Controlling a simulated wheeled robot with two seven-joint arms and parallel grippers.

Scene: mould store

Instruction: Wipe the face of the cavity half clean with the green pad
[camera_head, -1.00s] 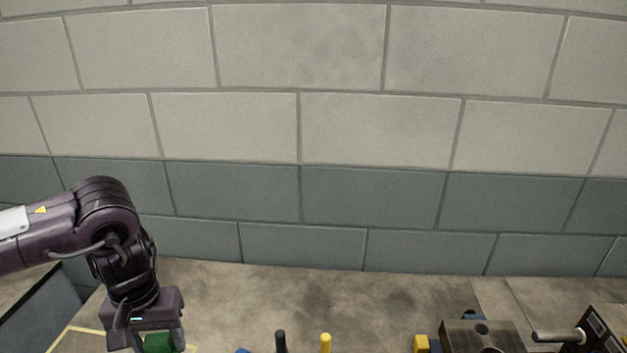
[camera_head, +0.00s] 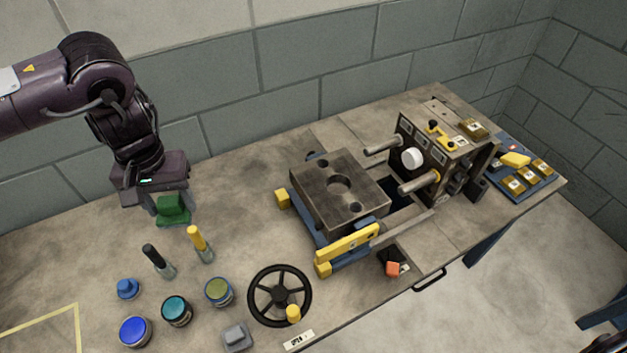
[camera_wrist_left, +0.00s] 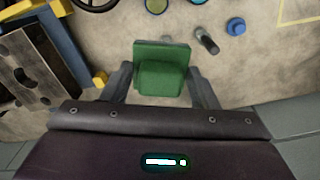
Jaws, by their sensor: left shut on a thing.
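My left gripper (camera_head: 164,203) is shut on the green pad (camera_head: 173,210) and holds it above the bench, left of the cavity half. In the left wrist view the pad (camera_wrist_left: 161,76) sits between the two fingers. The cavity half (camera_head: 335,187) appears to be the steel block with a round central hole, lying face up on a blue frame in the middle of the bench. Its face has brownish marks; I cannot tell which are dirt. Part of it shows at the left of the left wrist view (camera_wrist_left: 22,72). The pad is apart from it. My right gripper is not in view.
A black-topped bottle (camera_head: 158,262) and a yellow-topped one (camera_head: 200,244) stand below the pad. Several small jars, including a blue one (camera_head: 135,331), and a handwheel (camera_head: 279,296) are nearer. The other mould half (camera_head: 440,155), with projecting pillars, stands right. The wall is behind.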

